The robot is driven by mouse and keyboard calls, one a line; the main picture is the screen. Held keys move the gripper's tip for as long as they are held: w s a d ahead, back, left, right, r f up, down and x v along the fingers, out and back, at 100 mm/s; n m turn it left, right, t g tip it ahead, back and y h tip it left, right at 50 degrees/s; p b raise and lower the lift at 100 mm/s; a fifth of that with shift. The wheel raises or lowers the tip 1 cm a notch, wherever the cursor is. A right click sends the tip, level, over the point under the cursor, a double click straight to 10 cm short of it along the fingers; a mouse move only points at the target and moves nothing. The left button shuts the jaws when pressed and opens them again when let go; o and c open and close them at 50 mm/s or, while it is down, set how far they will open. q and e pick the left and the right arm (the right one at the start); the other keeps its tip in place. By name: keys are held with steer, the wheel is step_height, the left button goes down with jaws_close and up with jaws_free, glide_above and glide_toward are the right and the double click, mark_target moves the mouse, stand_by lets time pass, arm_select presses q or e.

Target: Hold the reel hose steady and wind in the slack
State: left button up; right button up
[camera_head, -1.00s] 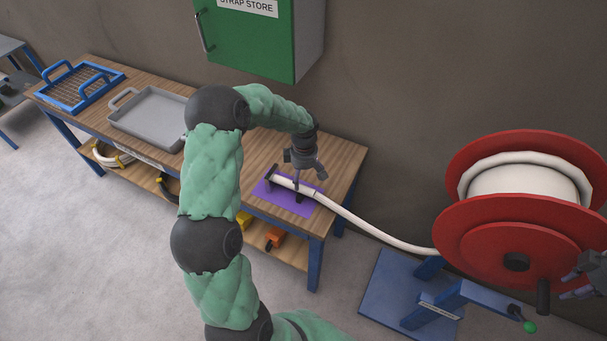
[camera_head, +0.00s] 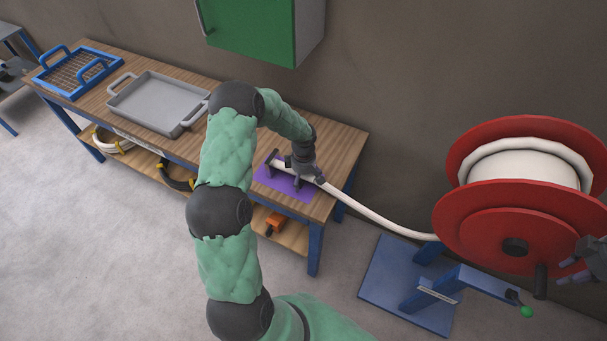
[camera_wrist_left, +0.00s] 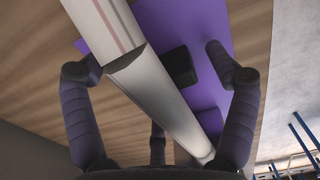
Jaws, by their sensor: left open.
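The white hose (camera_head: 375,220) runs from the bench to the red reel (camera_head: 482,226). Its end lies over a purple mat (camera_head: 273,181) at a dark upright holder (camera_head: 271,158). My left gripper (camera_head: 308,180) is open over the hose at the mat. In the left wrist view the hose (camera_wrist_left: 160,95) passes between the spread fingers (camera_wrist_left: 158,75), with a gap on both sides. The reel's dark crank handle (camera_head: 540,281) hangs below its hub. My right gripper (camera_head: 569,271) is partly in view at the right edge, fingers apart, just right of the handle.
The reel stands on a blue base (camera_head: 385,285), with a green-knobbed lever (camera_head: 526,311) at its front. A grey tray (camera_head: 155,100) and a blue wire basket (camera_head: 78,72) sit on the wooden bench (camera_head: 345,150). A green cabinet (camera_head: 250,30) hangs above.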

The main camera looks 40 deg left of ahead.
arm_select(q)
steer(key=c, duration=1.5)
steer(key=o, duration=0.6)
steer(key=shift+c, duration=1.2)
steer(key=shift+d, duration=0.1)
